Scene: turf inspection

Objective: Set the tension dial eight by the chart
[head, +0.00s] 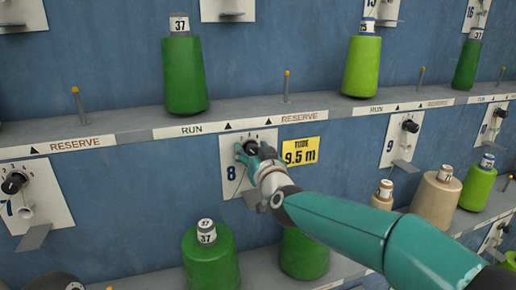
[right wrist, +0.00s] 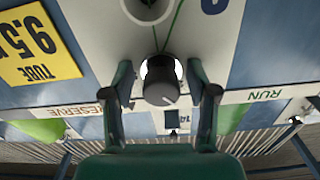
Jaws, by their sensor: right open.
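The tension dial eight is a black knob (head: 251,147) on a white plate (head: 230,172) marked 8, on the blue wall. My right gripper (head: 256,158) is at the dial and partly covers it. In the right wrist view the knob (right wrist: 160,82) sits between the two open fingers of my right gripper (right wrist: 160,76), with a gap on each side. A light pointer mark shows on the knob's face. The plate's numbers are too small to read. No tension chart is in view. My left gripper is not in view.
A yellow tag (head: 300,152) reading 9.5 m is right of plate 8. A shelf (head: 130,122) with RUN and RESERVE labels runs above it, holding a green cone (head: 184,75). More green cones (head: 210,258) stand below. Dial plate 9 (head: 400,140) is to the right.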

